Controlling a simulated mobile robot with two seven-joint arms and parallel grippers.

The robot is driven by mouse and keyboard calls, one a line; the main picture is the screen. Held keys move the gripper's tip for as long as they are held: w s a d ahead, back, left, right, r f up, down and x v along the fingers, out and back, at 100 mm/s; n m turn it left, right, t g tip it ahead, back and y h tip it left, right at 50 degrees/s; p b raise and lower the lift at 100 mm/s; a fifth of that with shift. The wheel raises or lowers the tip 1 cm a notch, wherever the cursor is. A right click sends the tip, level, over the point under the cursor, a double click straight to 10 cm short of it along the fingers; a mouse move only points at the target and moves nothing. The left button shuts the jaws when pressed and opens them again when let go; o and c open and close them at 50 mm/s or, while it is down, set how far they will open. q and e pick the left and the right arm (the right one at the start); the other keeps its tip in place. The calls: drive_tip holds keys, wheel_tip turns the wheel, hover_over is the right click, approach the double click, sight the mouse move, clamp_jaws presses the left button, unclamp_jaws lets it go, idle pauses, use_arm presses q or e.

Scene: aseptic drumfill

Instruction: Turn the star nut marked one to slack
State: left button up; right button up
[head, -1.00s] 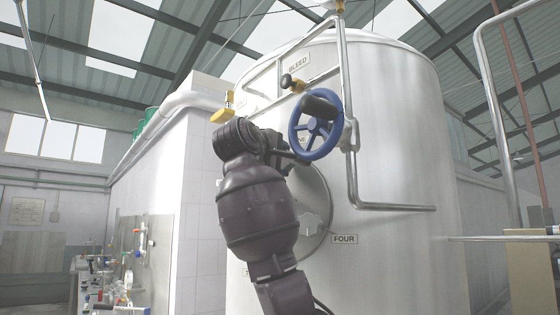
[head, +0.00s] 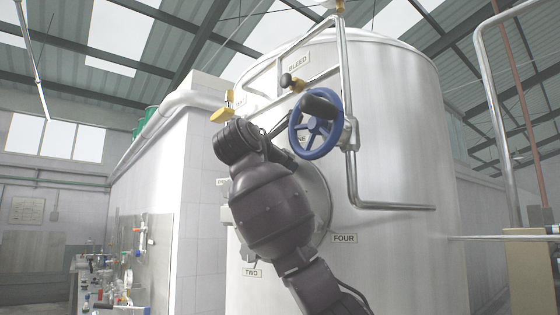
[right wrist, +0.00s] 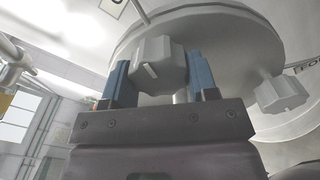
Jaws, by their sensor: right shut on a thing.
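In the right wrist view my right gripper (right wrist: 160,82) has its two blue fingers on either side of a grey star nut (right wrist: 158,62) and is shut on it. A pale line marks the nut's face. The nut sits at the edge of the round door (right wrist: 220,25). In the head view my right arm reaches up to the upper part of the door (head: 322,195). The held nut and the fingertips are hidden there. A label partly hidden behind the blue wheel seems to read ONE (head: 302,139). My left gripper is not in view.
A blue handwheel (head: 316,128) with a black grip stands close to my right wrist. Another star nut (right wrist: 281,92) is at right in the wrist view. The TWO label (head: 252,273) and FOUR label (head: 344,238) are on the tank (head: 400,150). A steel pipe (head: 352,180) runs down beside the wheel.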

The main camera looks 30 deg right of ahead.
drive_tip(key=n, duration=0.4)
drive_tip(key=shift+f+n, duration=0.1)
drive_tip(key=shift+n, duration=0.3)
idle(0.4)
drive_tip(key=o, duration=0.9)
drive_tip(key=shift+s, duration=0.1)
drive_tip(key=b+v, duration=0.3)
drive_tip(key=v, duration=0.7)
drive_tip(key=shift+s+a, duration=0.25)
drive_tip(key=shift+a, duration=0.05)
